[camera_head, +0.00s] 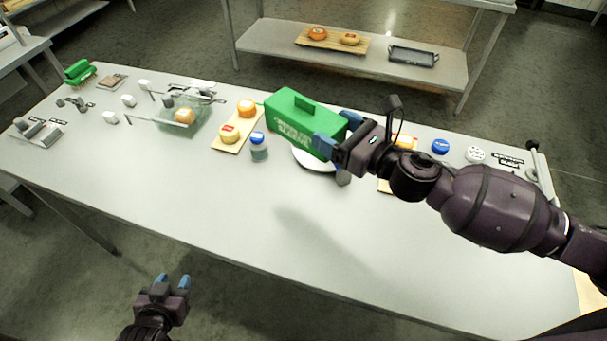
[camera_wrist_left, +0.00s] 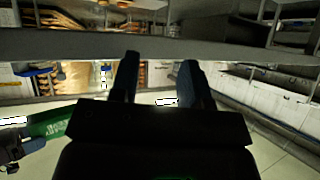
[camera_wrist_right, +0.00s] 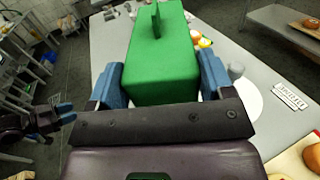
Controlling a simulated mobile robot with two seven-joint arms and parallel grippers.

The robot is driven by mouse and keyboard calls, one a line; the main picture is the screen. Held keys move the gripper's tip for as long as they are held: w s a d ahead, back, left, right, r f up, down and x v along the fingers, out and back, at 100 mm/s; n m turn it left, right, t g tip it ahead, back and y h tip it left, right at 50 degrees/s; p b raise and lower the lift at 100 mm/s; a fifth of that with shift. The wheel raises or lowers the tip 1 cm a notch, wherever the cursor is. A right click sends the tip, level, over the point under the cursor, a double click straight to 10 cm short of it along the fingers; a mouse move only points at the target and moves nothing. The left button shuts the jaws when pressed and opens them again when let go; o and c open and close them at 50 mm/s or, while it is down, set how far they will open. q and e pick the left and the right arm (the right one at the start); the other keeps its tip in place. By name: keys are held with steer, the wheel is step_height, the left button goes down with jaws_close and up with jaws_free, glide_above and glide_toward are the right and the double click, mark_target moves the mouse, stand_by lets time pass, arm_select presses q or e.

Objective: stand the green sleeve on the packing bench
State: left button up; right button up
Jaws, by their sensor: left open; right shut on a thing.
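The green sleeve (camera_head: 296,122) is a green box with a raised tab on top and white lettering on its side. My right gripper (camera_head: 330,138) is shut on its right end, above a white round plate (camera_head: 313,160) on the packing bench (camera_head: 220,215). In the right wrist view the green sleeve (camera_wrist_right: 162,62) sits between the two blue fingers. Whether its underside touches anything is hidden. My left gripper (camera_head: 173,283) is open and empty, low in front of the bench's near edge. In the left wrist view its fingers (camera_wrist_left: 158,80) stand apart with nothing between them.
A board with cheeses (camera_head: 230,134) and a grey jar with a blue lid (camera_head: 259,146) stand left of the sleeve. A clear case (camera_head: 182,115) is further left. Another board (camera_head: 384,185) lies partly behind my right arm. The front middle of the bench is clear.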

step_height(320, 180, down, 20)
steer(key=b, duration=0.4)
steer(key=shift+r, duration=0.25)
arm_select(q)
steer(key=f, duration=0.1)
steer(key=w+f, duration=0.1)
steer(key=shift+d+f, duration=0.1)
steer(key=shift+f, duration=0.3)
steer(key=shift+s, duration=0.1)
arm_select(e)
steer(key=shift+f, duration=0.15)
steer(key=o, duration=0.5)
arm_select(q)
steer(key=shift+s+f, duration=0.15)
steer(key=shift+f, duration=0.2)
arm_select(e)
steer(key=shift+o, duration=0.7)
